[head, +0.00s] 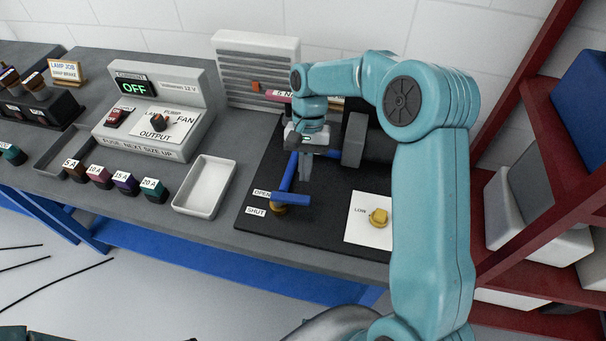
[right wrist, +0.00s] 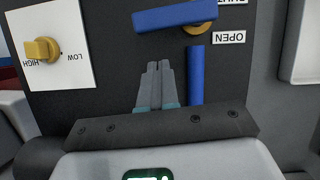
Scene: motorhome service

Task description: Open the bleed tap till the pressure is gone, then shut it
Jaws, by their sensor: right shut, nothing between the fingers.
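The bleed tap (head: 291,199) has a blue bar handle on a brass base, beside labels OPEN and SHUT. In the right wrist view the blue handle (right wrist: 172,17) lies crosswise at the top, with the OPEN label (right wrist: 228,37) below its right end. I cannot tell which label it is set to. A blue pipe (right wrist: 196,76) runs towards the tap. My right gripper (head: 305,178) is shut and empty over the dark board, behind the handle and beside the pipe. Its closed fingertips (right wrist: 158,67) are apart from the handle. My left gripper is out of view. No pressure reading is legible.
A yellow knob (head: 379,217) sits on a white LOW/HIGH plate right of the tap. A white tray (head: 205,186), several labelled fuses and a fuse unit reading OFF (head: 150,110) are left. A red shelf rack (head: 540,170) stands right.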

